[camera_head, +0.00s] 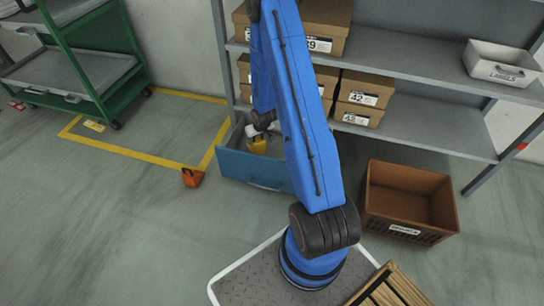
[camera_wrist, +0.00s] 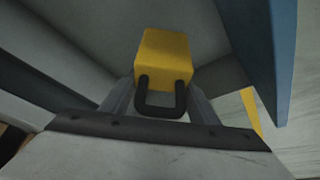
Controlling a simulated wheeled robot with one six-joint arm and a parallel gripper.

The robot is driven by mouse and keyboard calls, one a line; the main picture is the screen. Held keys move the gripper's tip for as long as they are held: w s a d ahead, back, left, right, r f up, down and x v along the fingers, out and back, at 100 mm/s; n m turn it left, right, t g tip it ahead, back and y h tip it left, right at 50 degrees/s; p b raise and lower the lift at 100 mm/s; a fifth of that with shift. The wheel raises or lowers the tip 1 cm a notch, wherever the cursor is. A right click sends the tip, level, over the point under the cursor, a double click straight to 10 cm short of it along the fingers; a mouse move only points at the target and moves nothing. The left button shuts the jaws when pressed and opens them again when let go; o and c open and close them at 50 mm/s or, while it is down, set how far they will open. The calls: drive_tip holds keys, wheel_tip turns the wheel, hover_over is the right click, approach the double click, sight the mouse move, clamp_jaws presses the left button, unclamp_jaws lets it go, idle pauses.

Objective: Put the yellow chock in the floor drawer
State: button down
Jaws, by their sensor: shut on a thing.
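The yellow chock (camera_head: 258,146) has a black handle, which shows clearly in the wrist view (camera_wrist: 164,58). My gripper (camera_wrist: 160,105) is shut on the chock at its handle end. The blue floor drawer (camera_head: 262,174) is pulled out below the shelf. In the head view the chock and my gripper (camera_head: 258,135) are inside the drawer's outline, behind its front wall. The drawer's blue panel (camera_wrist: 266,45) is close beside the chock in the wrist view. I cannot tell whether the chock touches the drawer's bottom. My blue arm hides the drawer's right part.
An orange chock (camera_head: 192,177) lies on the floor left of the drawer, near yellow floor tape (camera_head: 150,152). A brown crate (camera_head: 410,200) stands to the right. A grey shelf (camera_head: 425,122) with cardboard boxes (camera_head: 363,92) is above. A green cart (camera_head: 85,65) stands at left.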

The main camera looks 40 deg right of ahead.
drive_tip(key=shift+f, duration=4.9)
drive_tip(key=shift+f, duration=0.1)
drive_tip(key=c, duration=0.7)
unclamp_jaws()
